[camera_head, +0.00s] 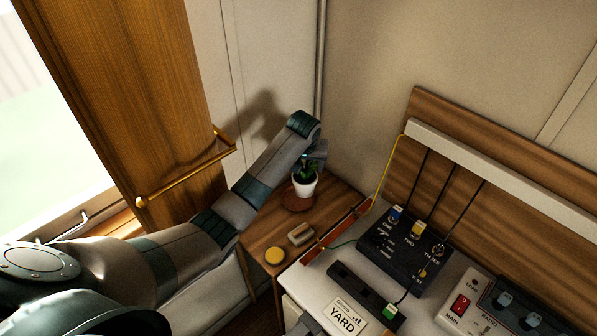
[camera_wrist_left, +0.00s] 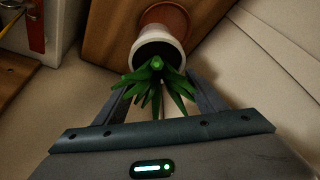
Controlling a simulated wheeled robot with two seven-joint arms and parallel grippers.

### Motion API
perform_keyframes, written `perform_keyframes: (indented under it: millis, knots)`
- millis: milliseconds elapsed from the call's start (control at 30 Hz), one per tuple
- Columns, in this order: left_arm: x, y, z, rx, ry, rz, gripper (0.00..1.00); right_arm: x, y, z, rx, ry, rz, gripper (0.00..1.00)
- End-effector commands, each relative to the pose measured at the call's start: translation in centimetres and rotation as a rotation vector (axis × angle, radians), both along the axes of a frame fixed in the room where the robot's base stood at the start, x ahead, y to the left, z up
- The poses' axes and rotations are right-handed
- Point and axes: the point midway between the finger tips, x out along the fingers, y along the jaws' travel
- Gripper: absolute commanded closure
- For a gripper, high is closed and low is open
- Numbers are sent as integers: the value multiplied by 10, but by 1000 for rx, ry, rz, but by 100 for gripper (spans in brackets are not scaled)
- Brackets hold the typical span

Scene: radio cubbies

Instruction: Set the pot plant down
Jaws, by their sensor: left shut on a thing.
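The pot plant, a white pot with spiky green leaves, is in the head view (camera_head: 304,187), and its rim and leaves face the camera in the left wrist view (camera_wrist_left: 157,50). My left gripper (camera_head: 309,163) is shut on it, with its fingers on either side of the pot in the left wrist view. A reddish-brown round saucer (camera_head: 294,204) lies on the small wooden shelf (camera_head: 334,203), under or just behind the pot; it also shows past the pot in the left wrist view (camera_wrist_left: 168,14). I cannot tell whether pot and saucer touch. My right gripper is out of view.
A yellow round tin (camera_head: 275,256) and a small brush-like block (camera_head: 300,234) lie nearer on the shelf. A black switch box (camera_head: 404,245) with cables stands to the right. A wooden door with a brass handle (camera_head: 187,177) is at the left, close to my arm.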

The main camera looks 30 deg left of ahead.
Motion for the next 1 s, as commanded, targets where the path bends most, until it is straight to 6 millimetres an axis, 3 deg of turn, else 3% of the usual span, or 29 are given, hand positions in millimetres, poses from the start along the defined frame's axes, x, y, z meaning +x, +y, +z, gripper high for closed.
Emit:
perform_keyframes:
  millis: [100,233,667,1000]
  knots:
    - [1,16,-7,1,0,3,76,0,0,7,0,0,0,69]
    - [2,24,-13,0,-1,1,76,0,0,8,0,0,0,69]
    - [2,25,-16,0,-2,0,76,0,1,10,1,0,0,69]
    - [2,25,-50,1,-2,0,76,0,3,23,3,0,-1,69]
